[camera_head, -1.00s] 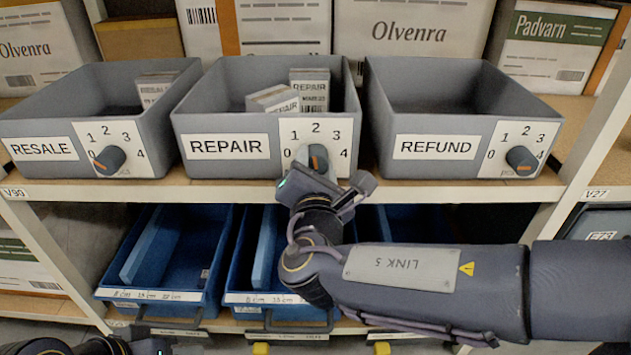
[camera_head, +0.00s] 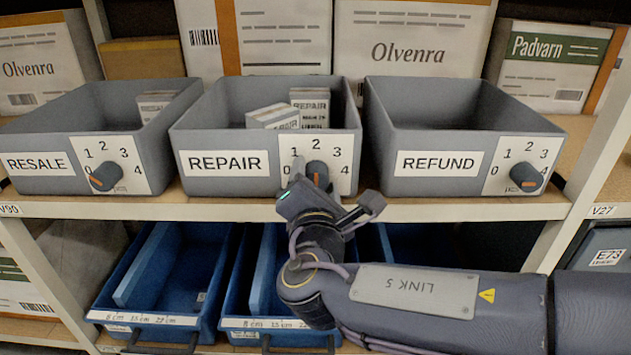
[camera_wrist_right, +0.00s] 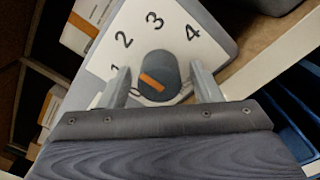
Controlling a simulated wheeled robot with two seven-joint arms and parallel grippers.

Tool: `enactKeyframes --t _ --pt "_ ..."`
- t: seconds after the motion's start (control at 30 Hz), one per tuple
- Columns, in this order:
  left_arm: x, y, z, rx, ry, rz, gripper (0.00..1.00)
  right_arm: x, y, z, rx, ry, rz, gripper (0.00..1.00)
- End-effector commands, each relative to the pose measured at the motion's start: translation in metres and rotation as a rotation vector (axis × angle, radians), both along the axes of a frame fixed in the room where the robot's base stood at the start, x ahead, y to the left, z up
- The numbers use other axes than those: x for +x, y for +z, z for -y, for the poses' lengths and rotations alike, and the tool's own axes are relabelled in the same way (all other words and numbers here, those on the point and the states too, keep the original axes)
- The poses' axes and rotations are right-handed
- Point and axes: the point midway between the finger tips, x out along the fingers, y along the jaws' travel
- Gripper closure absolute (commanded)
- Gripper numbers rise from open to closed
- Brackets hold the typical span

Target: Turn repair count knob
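The grey REPAIR bin (camera_head: 222,131) stands in the middle of the shelf. It has a white dial plate numbered 0 to 4 and a dark repair count knob (camera_head: 316,171) with an orange mark. The mark looks near upright in the head view; the exact number is unclear. My right gripper (camera_head: 322,190) is at the dial from below. In the right wrist view, its two fingers stand open on either side of the knob (camera_wrist_right: 158,72), with small gaps visible. My left gripper is not in view.
The RESALE bin (camera_head: 40,130) and REFUND bin (camera_head: 445,140) flank it, each with its own knob. Small boxes (camera_head: 273,116) lie in the REPAIR bin. Blue bins (camera_head: 165,285) sit on the shelf below, partly behind my right arm. A rack post (camera_head: 590,150) stands at right.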

Motion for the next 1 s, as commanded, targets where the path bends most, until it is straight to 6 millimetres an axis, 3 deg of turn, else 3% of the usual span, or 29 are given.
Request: enactKeyframes --t 0.33,0.7,1.0 --pt "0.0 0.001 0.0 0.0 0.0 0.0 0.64 -0.005 0.0 -0.001 -0.001 0.002 -0.001 0.41" --pt "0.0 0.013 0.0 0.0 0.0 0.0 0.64 -0.063 0.001 0.0 0.0 0.004 0.0 0.41" --pt "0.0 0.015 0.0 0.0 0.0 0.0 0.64 -0.079 -0.001 0.001 0.0 0.001 0.001 0.41"
